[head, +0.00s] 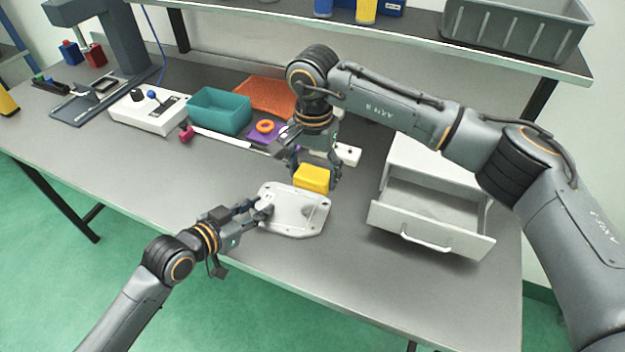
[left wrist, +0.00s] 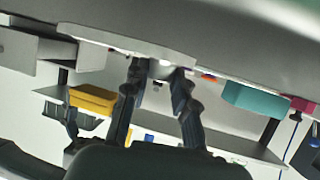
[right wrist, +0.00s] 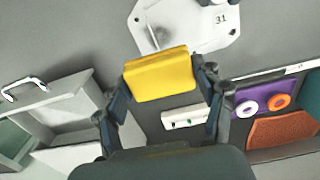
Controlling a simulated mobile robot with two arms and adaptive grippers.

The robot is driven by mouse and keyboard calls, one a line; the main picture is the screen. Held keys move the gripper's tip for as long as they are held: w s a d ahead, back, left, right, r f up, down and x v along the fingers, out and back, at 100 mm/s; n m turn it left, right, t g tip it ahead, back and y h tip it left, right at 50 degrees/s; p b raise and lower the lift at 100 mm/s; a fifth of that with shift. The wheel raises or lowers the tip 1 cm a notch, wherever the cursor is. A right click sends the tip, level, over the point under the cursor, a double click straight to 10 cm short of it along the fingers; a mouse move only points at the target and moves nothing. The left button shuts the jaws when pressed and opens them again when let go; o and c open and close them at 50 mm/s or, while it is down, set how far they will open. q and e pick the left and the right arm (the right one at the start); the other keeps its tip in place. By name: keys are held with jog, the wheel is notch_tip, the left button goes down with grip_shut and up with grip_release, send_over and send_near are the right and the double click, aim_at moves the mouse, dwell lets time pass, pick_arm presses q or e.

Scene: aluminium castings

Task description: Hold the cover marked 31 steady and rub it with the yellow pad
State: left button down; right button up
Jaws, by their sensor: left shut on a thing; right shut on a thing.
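The cover marked 31 (head: 297,218) is a pale grey casting lying flat on the table; its number shows in the right wrist view (right wrist: 222,20). My left gripper (head: 262,208) is shut on the cover's left edge; the cover's edge also shows between its fingers in the left wrist view (left wrist: 158,68). My right gripper (head: 316,178) is shut on the yellow pad (head: 312,178), over the far edge of the cover. The pad also fills the space between the fingers in the right wrist view (right wrist: 160,74). Whether the pad touches the cover I cannot tell.
An open drawer (head: 428,238) stands to the right of the cover. The table in front is clear.

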aim_at(313, 206)
jog(key=shift+f, duration=3.55)
jog(key=shift+s+f, duration=0.15)
jog(key=shift+f, duration=0.25)
jog(key=shift+s+a, duration=0.2)
jog(key=shift+s, duration=0.25)
jog(key=shift+c, duration=0.4)
jog(key=shift+s+a, duration=0.25)
jog(key=shift+s, duration=0.5)
jog(key=shift+s+a, duration=0.2)
jog(key=shift+s, duration=0.5)
jog(key=w, duration=0.2)
jog(key=w+d, duration=0.1)
jog(key=w, duration=0.1)
jog(key=shift+d, duration=0.15)
jog(key=shift+w+r, duration=0.1)
jog(key=shift+r, duration=3.95)
